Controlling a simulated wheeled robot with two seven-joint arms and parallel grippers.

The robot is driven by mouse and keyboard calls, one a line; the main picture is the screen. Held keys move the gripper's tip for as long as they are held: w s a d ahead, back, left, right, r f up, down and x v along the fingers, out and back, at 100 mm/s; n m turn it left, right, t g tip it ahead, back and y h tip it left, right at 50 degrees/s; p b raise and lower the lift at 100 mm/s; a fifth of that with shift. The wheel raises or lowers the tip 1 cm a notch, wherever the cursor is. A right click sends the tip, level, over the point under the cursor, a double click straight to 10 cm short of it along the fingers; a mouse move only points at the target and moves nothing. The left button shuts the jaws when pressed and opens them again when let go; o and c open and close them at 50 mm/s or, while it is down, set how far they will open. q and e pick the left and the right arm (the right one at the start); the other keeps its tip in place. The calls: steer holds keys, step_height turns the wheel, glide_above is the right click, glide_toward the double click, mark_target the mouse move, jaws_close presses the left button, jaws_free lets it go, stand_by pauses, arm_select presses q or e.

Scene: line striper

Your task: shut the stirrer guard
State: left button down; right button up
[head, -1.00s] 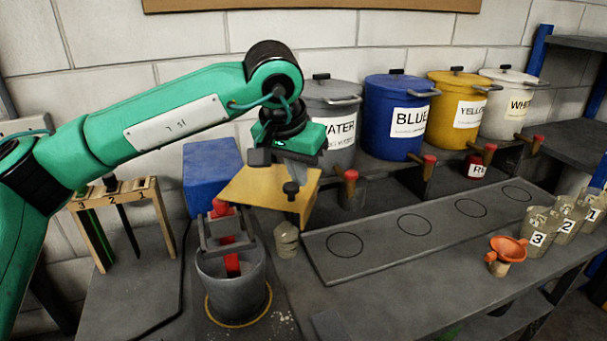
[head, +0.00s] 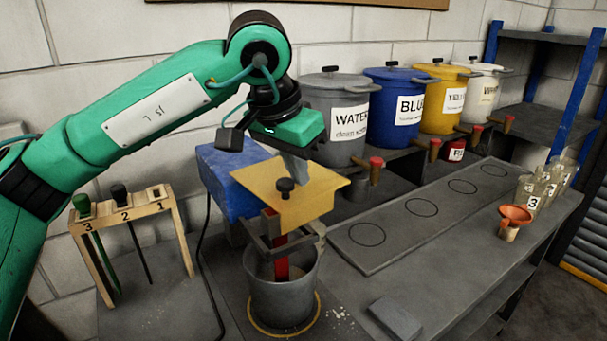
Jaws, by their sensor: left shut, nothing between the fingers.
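The stirrer guard is a yellow plate (head: 264,193) with a black knob (head: 285,189). It is tilted above the stirrer pot, in front of a blue box (head: 217,170). The grey pot (head: 280,300) has a red stirrer part (head: 281,263) and a grey frame standing in it, below the plate. My left gripper (head: 298,172) is shut and empty at the plate's far edge. Its fingertips are partly hidden behind the plate, so I cannot tell whether they touch it. My right gripper is out of view.
A wooden rack (head: 162,215) with numbered tools stands at left. Labelled paint buckets, including blue (head: 395,105), line the back shelf. A grey strip with circles (head: 395,231), an orange funnel (head: 515,214) and numbered cups (head: 530,193) are at right. A grey block (head: 395,318) lies in front.

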arm_select(q)
steer(key=shift+a+b, duration=0.3)
steer(key=shift+a, duration=0.75)
